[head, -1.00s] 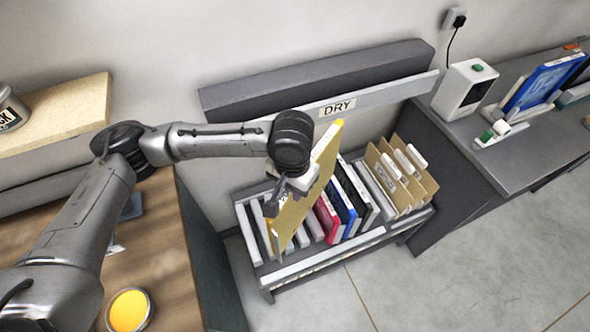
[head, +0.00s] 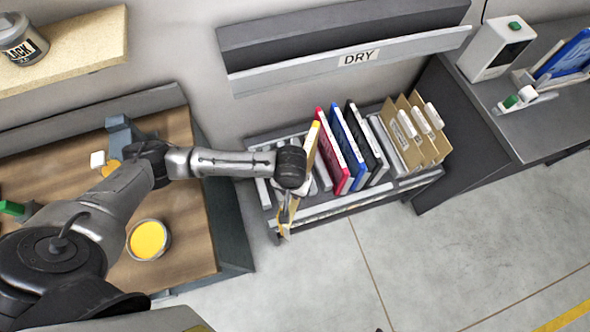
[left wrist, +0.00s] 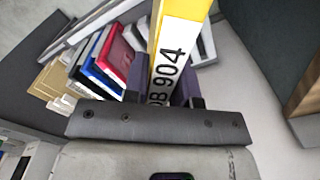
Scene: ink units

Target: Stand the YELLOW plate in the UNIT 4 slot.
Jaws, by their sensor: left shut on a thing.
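The yellow plate (head: 312,142) is in my left gripper (head: 287,203) and shows nearly edge-on at the left part of the drying rack (head: 345,204). In the left wrist view the plate's yellow edge (left wrist: 155,28) and a white label (left wrist: 176,55) ending in "904" rise between the fingers (left wrist: 168,98). It leans beside the red plate (head: 330,150). My arm hides part of it, and I cannot tell whether its lower edge is inside a slot. No UNIT 4 marking is readable. My right gripper is not in view.
Blue (head: 347,143) and black (head: 367,143) plates stand right of the red one, then tan boards (head: 418,130). A DRY sign (head: 358,57) hangs behind. An open yellow ink tin (head: 148,240) is on the wooden bench (head: 188,220). Bare rack slots show at the left.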

